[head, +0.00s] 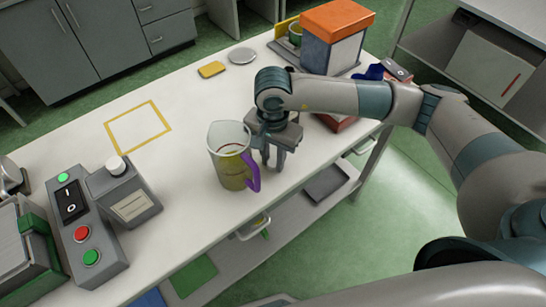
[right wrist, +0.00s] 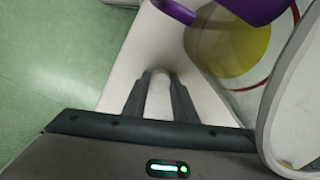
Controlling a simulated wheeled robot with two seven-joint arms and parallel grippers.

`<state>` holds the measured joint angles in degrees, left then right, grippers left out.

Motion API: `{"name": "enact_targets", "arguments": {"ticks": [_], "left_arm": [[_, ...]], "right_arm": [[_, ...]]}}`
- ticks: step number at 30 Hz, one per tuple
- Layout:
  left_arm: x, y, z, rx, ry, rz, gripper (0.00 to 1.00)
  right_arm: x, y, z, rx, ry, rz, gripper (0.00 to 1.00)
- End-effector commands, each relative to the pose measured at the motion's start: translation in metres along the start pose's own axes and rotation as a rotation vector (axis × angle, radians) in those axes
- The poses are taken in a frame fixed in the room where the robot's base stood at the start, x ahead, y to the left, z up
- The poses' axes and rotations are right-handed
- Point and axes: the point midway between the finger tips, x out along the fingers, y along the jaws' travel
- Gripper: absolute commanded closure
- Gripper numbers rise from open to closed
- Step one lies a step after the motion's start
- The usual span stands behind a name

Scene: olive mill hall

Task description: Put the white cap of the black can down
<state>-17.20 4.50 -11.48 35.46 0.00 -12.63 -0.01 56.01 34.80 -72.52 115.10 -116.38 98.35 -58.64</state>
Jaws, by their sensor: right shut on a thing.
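My right gripper (head: 273,161) points down over the table, just right of the clear jug. In the right wrist view a small pale, round-ended piece, the white cap (right wrist: 158,97), sits between its two dark fingers, and they are shut on it. In the head view the cap is too small and hidden to make out. A dark grey can (head: 132,199) with a cream label stands at the table's left; a white round piece tops it, and I cannot tell if this is its neck. My left gripper is not in view.
The jug (head: 228,158) with yellow-green liquid and a purple handle (head: 252,172) stands close beside the gripper. A yellow square outline (head: 138,125) on the table is empty. A button box (head: 76,222) stands left, an orange-topped box (head: 335,35) at the back.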

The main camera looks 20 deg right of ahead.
Motion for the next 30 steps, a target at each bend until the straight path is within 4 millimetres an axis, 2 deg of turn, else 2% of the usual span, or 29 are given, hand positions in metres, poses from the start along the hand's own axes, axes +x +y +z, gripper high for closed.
{"name": "enact_targets", "arguments": {"ticks": [6,7,9,24,25,30], "left_arm": [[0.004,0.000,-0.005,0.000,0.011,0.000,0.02],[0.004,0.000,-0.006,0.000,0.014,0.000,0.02],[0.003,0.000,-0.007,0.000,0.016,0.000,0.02],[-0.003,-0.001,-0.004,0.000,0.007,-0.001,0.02],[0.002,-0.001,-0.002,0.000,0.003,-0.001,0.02],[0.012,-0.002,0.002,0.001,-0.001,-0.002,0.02]], "right_arm": [[0.003,0.000,0.000,0.000,0.000,0.000,1.00],[0.002,0.000,0.000,0.000,0.000,0.000,0.70],[0.002,0.000,0.000,0.000,0.000,0.000,0.56],[-0.003,0.000,0.000,0.000,0.000,0.000,0.56],[-0.003,-0.001,0.000,0.000,0.000,-0.002,0.56],[-0.023,-0.001,-0.001,-0.001,0.002,-0.004,0.56]]}}
